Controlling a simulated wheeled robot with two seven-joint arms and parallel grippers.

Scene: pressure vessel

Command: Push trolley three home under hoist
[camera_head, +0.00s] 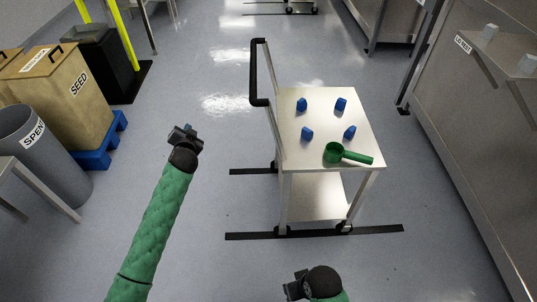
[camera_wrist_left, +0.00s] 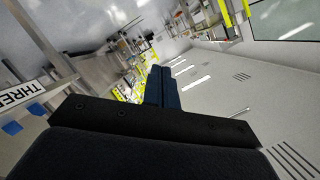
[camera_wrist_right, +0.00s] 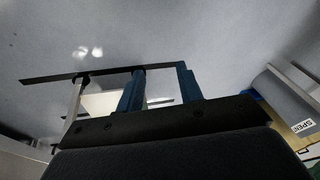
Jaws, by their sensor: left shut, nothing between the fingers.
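The trolley (camera_head: 330,112) is a metal cart with a flat top, a lower shelf and an upright black handle (camera_head: 256,75) at its left side. In the left wrist view a plate reading THREE (camera_wrist_left: 18,92) shows at the left edge, near blue pieces. My left gripper (camera_head: 187,131) is shut and empty, left of the trolley and apart from the handle. My right gripper (camera_head: 294,286) is in front of the trolley's near side; its fingers stand apart with nothing between them in the right wrist view (camera_wrist_right: 160,85). I cannot make out the hoist.
Several blue pieces (camera_head: 302,104) and a green scoop (camera_head: 334,153) lie on the trolley top. Black floor strips (camera_head: 315,232) run under the trolley. Bins (camera_head: 62,95) stand left; a metal bench (camera_head: 462,110) stands right.

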